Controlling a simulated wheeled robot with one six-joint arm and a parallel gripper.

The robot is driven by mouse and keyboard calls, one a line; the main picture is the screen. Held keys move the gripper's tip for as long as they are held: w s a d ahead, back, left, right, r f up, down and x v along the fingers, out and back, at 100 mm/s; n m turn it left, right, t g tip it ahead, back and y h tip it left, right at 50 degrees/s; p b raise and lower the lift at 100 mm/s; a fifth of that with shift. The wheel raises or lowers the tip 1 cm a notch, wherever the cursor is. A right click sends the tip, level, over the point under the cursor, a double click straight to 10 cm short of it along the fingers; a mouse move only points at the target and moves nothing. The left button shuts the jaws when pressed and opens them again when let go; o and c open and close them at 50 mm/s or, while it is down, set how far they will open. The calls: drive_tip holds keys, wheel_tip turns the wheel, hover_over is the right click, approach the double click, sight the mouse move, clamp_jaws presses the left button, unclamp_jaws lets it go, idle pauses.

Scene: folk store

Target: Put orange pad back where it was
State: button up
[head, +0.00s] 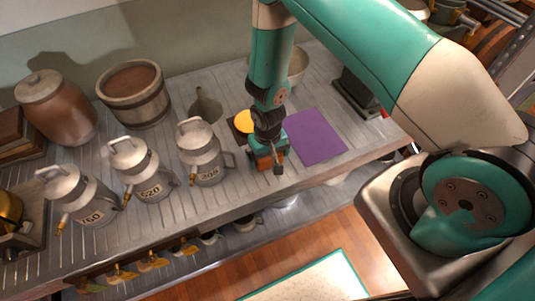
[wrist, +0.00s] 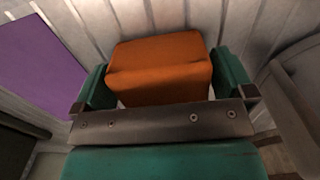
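The orange pad (wrist: 160,68) is a thick block on the grey slatted counter. In the head view the orange pad (head: 266,162) is partly hidden under my gripper, near the counter's front edge. My gripper (head: 269,155) points down over it. In the wrist view my gripper (wrist: 165,85) has its two green fingers wide apart, one on each side of the pad. Narrow light gaps show beside the pad near the finger bases; contact farther along is unclear.
A flat purple mat (head: 318,137) lies right of my gripper. A yellow round thing (head: 243,122) is just behind it. A funnel (head: 206,106) and pale bowl (head: 297,65) stand behind.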

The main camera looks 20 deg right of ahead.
drive_tip(key=shift+r, duration=0.1)
wheel_tip(320, 180, up, 22)
drive_tip(key=s+a+n+y, duration=0.1)
drive_tip(key=s+a+y, duration=0.1)
drive_tip(key=a, duration=0.1)
drive_tip(key=s+a+r+n+y, duration=0.1)
drive_tip(key=s+r+n, duration=0.5)
drive_tip(key=s+r, duration=1)
drive_tip(key=shift+a+r+y+b, duration=0.35)
drive_tip(key=shift+y+b, duration=0.1)
drive_tip(key=shift+y, duration=0.15)
